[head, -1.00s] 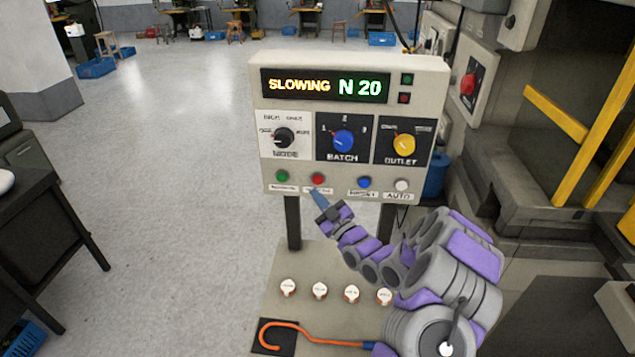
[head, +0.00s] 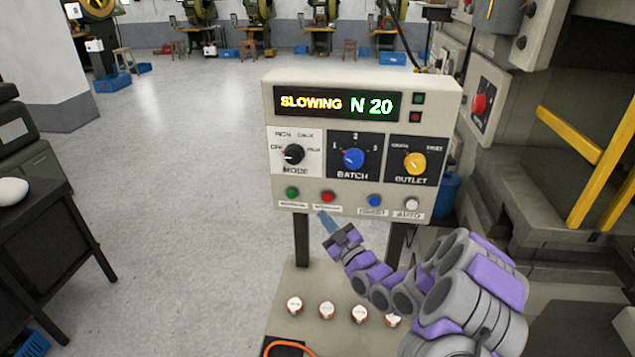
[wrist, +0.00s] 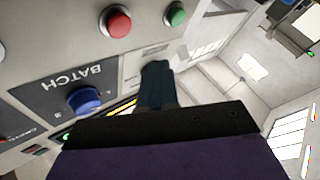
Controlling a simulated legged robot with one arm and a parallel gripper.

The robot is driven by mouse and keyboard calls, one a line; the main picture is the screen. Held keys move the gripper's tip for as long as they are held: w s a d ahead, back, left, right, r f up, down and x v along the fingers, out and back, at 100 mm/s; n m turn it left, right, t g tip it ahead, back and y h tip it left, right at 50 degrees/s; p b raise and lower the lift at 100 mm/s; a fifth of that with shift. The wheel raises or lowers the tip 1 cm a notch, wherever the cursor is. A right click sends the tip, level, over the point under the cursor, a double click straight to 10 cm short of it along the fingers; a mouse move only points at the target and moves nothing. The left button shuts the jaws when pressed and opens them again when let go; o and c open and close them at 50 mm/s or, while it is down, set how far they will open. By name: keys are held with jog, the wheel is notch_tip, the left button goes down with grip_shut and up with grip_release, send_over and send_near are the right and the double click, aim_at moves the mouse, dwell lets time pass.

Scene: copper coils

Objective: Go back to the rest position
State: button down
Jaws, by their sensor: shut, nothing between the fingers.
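My gripper (head: 327,220) is shut and empty. It is just below the lower edge of the control panel (head: 268,160), under the red button (head: 327,197). The panel's display (head: 338,104) reads "SLOWING N 20". Below it are a black mode knob (head: 293,154), a blue batch knob (head: 353,158) and a yellow outlet knob (head: 414,163). The button row also has a green button (head: 292,192), a blue button (head: 374,201) and a white button (head: 411,204). In the wrist view my closed fingers (wrist: 156,85) point past the panel, with the red button (wrist: 116,21) close by.
Several white-topped knobs (head: 327,310) stand on the base plate below the panel. An orange hook (head: 285,345) lies at the bottom edge. A dark table (head: 40,240) is at left. Machinery with yellow bars (head: 600,150) stands at right. The floor between is clear.

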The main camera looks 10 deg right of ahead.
jog(key=s+r+m+g+h, duration=0.1)
jog(key=s+m+g+h, duration=0.2)
jog(key=s+g, duration=0.4)
jog(key=s+r+m+g+h, duration=0.2)
jog(key=s+g, duration=0.5)
jog(key=s, duration=1.9)
jog(key=s+r+m+g+h, duration=0.2)
jog(key=s+m+g+h, duration=0.2)
jog(key=s, duration=1.3)
jog(key=m+g, duration=0.1)
jog(key=g, duration=0.2)
jog(key=shift+s+a+m, duration=0.15)
jog(key=shift+s+m, duration=0.1)
jog(key=shift+m, duration=0.05)
